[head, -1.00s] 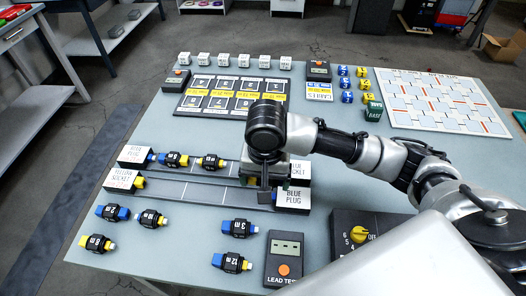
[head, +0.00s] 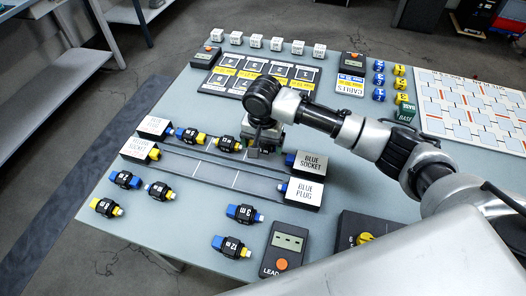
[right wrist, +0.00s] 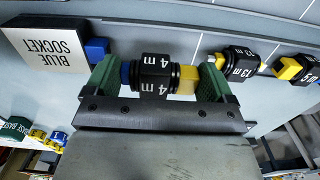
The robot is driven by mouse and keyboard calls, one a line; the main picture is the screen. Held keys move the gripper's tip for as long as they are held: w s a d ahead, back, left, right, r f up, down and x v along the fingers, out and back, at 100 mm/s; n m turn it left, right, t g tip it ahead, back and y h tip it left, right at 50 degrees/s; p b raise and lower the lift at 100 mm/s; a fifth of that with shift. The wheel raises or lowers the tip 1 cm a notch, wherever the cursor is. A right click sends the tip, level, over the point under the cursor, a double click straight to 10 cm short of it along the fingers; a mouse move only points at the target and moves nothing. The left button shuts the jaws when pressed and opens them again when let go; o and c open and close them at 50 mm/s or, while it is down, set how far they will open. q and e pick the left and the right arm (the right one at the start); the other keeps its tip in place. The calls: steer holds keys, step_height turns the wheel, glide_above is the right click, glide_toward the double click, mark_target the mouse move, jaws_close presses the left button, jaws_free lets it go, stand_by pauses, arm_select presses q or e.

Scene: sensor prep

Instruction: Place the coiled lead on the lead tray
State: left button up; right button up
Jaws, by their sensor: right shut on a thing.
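My right gripper (head: 262,150) is over the far row of the lead tray (head: 212,164), left of the BLUE SOCKET block (head: 312,163). In the right wrist view its green fingers (right wrist: 158,82) are shut on a black coiled lead marked 4 m (right wrist: 155,75), gripping its blue and yellow ends. The gripper mostly hides that lead in the head view. Two black leads, a nearer one (head: 226,144) and a farther one (head: 190,134), lie left of it in the same row. Whether the held lead touches the tray is unclear. My left gripper is out of view.
The near row, ending at the BLUE PLUG block (head: 307,192), is clear between its end blocks. Several loose leads, one marked 12 m (head: 232,246), lie in front. A lead tester (head: 285,247) stands at the front. A numbered board (head: 262,78) lies behind.

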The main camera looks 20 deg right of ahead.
mark_target(263, 153)
steer(key=shift+f, duration=1.9)
steer(key=shift+f, duration=0.1)
steer(key=o, duration=0.8)
steer(key=shift+c, duration=0.2)
step_height(263, 153, up, 12)
steer(key=shift+r, duration=0.15)
